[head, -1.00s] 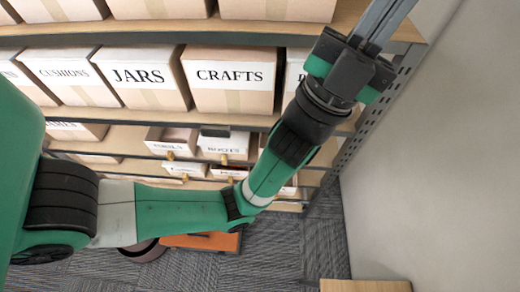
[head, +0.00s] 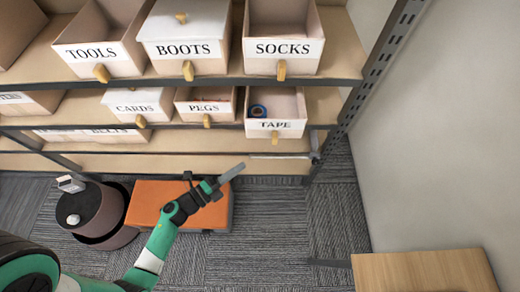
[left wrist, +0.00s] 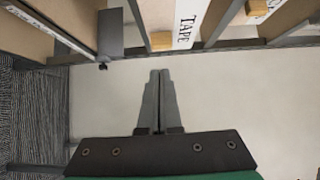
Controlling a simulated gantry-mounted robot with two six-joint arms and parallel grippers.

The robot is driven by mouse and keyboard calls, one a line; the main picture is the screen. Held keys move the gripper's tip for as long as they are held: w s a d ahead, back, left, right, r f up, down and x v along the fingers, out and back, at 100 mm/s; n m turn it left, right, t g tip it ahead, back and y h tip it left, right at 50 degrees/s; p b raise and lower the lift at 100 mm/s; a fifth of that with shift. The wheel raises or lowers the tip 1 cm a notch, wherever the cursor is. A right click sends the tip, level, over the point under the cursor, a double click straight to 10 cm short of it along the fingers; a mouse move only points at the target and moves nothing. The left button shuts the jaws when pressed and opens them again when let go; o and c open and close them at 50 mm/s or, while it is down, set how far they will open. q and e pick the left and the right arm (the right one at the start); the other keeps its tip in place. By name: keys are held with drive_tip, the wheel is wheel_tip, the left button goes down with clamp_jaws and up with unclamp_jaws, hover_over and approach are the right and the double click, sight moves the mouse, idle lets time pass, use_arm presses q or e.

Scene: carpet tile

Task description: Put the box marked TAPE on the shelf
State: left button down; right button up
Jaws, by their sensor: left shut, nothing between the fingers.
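The box marked TAPE (head: 275,127) is open-topped and pinkish, with a wooden pull below its white label. It sits at the right end of a lower shelf board (head: 322,104), right of the PEGS box, and its front reaches over the board's front edge. In the left wrist view, the shut fingers (left wrist: 160,76) point toward the TAPE label (left wrist: 187,22). My right gripper is not in view.
The PEGS box (head: 205,105) stands left of TAPE, and the SOCKS box (head: 283,45) is on the board above. A perforated upright (head: 375,70) and a wall bound the right side. An orange-topped block (head: 160,205) and a round brown bin (head: 100,212) stand on the carpet.

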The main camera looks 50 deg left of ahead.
use_arm(q)
drive_tip(key=b, duration=0.3)
approach(274, 143)
drive_tip(key=w, duration=0.5)
drive_tip(key=shift+w+r, duration=0.1)
drive_tip(key=w+a, duration=0.2)
drive_tip(key=shift+w+a+b, duration=0.15)
drive_tip(key=shift+a+b, duration=0.15)
drive_tip(key=shift+a, duration=0.05)
